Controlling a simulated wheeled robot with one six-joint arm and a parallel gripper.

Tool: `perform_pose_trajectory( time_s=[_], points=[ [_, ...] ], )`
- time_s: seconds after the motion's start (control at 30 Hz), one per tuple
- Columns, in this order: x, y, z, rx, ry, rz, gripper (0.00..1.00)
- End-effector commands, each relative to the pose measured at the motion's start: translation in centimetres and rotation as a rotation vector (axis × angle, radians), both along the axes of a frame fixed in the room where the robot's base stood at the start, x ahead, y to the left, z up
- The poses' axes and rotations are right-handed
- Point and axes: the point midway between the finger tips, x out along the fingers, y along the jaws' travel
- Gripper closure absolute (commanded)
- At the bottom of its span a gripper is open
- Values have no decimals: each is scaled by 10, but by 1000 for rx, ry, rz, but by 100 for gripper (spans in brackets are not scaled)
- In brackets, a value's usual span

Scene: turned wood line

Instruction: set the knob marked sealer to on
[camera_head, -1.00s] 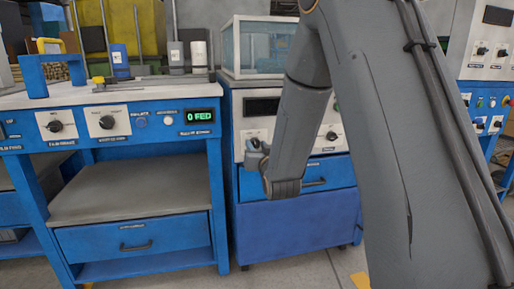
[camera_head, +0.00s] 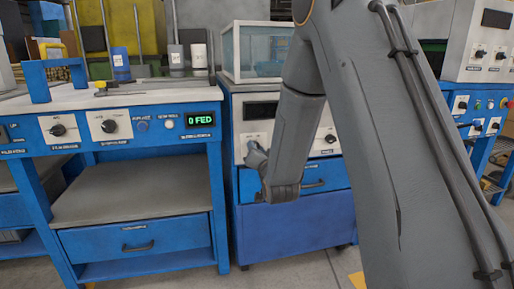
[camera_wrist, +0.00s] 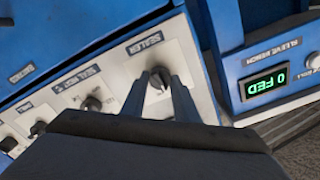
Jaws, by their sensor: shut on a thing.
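The sealer knob (camera_wrist: 158,80) is a dark knob with a pale face on a white panel, below the label reading SEALER (camera_wrist: 145,43) in the wrist view. My gripper (camera_wrist: 160,82) is shut on this knob, one finger on each side of it. The exact pointer direction and any on mark are hard to make out. In the head view my gripper (camera_head: 257,156) is at the left end of the white panel (camera_head: 290,137) of the middle blue cabinet, and it hides the sealer knob there.
A seal heat knob (camera_wrist: 93,103) and another knob (camera_wrist: 38,128) sit along the same panel. The sleeve bench (camera_head: 110,150) with its green 0 FED display (camera_head: 200,118) stands close on the left. A clear-walled box (camera_head: 255,50) is on top of the cabinet.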

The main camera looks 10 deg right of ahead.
Motion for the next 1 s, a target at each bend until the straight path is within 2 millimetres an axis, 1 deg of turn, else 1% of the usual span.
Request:
perform_pose_trajectory(
  time_s=[0.2,0.5,0.73,1.0],
  points=[
    [-1,0,1,204,2,0,95],
    [-1,0,0,447,2,0,95],
    [0,0,0,567,2,0,95],
    [0,0,-1,630,2,1,95]
  ],
)
